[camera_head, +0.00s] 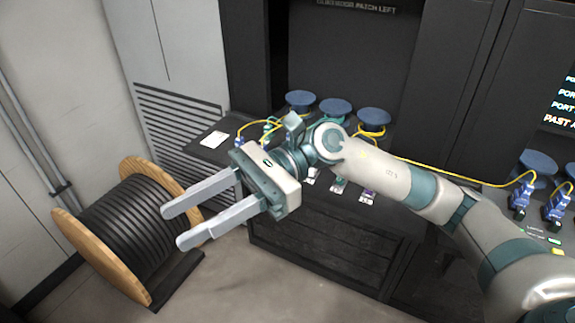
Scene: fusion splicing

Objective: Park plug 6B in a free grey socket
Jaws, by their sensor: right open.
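My right gripper (173,228) is open and empty. Its two long grey fingers point to the left, over the floor in front of the cable drum, well away from any plug. Blue plugs (520,200) with yellow cables stand at the right on a dark surface. Another small blue plug (240,141) shows on the dark bench behind my gripper. I cannot read which plug is 6B. My right arm hides much of the bench, and I cannot make out a grey socket. My left gripper is not in view.
A wooden-flanged drum of black cable (120,232) stands on the floor at the left. Several blue-topped spools (335,106) with yellow fibre stand at the back of the dark bench (222,155). A white card (214,140) lies there. Dark cabinets rise behind.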

